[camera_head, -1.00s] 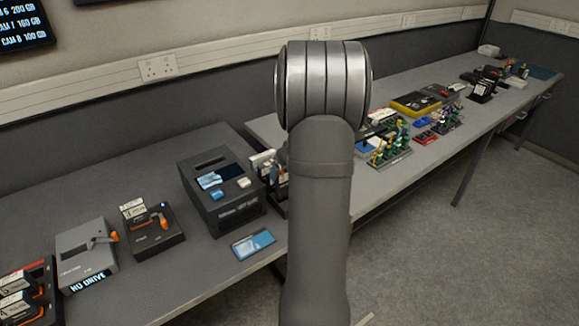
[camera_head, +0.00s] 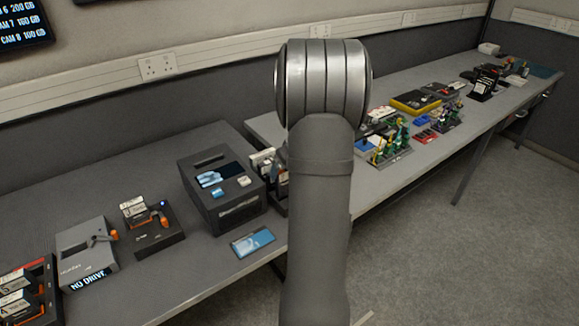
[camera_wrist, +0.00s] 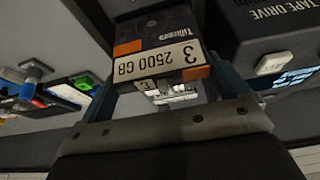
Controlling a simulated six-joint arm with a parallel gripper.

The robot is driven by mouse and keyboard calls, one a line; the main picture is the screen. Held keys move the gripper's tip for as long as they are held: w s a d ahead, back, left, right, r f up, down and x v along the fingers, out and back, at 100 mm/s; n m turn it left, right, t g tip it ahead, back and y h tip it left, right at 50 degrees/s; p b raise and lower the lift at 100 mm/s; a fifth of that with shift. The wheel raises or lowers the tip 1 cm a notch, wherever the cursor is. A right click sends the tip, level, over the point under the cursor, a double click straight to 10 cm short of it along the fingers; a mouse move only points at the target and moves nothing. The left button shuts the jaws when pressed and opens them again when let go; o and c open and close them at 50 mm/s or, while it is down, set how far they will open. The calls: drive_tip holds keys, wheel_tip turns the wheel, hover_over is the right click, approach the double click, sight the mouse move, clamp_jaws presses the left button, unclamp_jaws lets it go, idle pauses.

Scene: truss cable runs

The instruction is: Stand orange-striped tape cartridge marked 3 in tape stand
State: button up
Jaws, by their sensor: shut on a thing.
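In the wrist view, a dark tape cartridge (camera_wrist: 158,45) with orange marks and a white label reading "3 2500 GB" is between the fingers of my gripper (camera_wrist: 163,84), which is shut on it. The label reads upside down. Below the cartridge's label edge, a pale and metallic thing shows between the fingers; I cannot tell what it is. In the head view my arm hides the gripper and the held cartridge. A holder with pale-topped cartridges (camera_head: 264,162), possibly the tape stand, shows partly beside my arm.
A dark tape drive box (camera_head: 222,192) stands left of my arm; it also fills the wrist view's upper right (camera_wrist: 275,35). A blue card (camera_head: 253,243) lies near the bench edge. Smaller drives (camera_head: 152,232) stand further left. Colourful racks (camera_head: 391,145) are on the right-hand bench.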

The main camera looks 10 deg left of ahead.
drive_tip(key=shift+f, duration=2.05)
idle(1.6)
drive_tip(key=o, duration=1.3)
drive_tip(key=shift+c, duration=0.2)
drive_tip(key=shift+r, duration=3.75)
drive_tip(key=shift+f, duration=3.8)
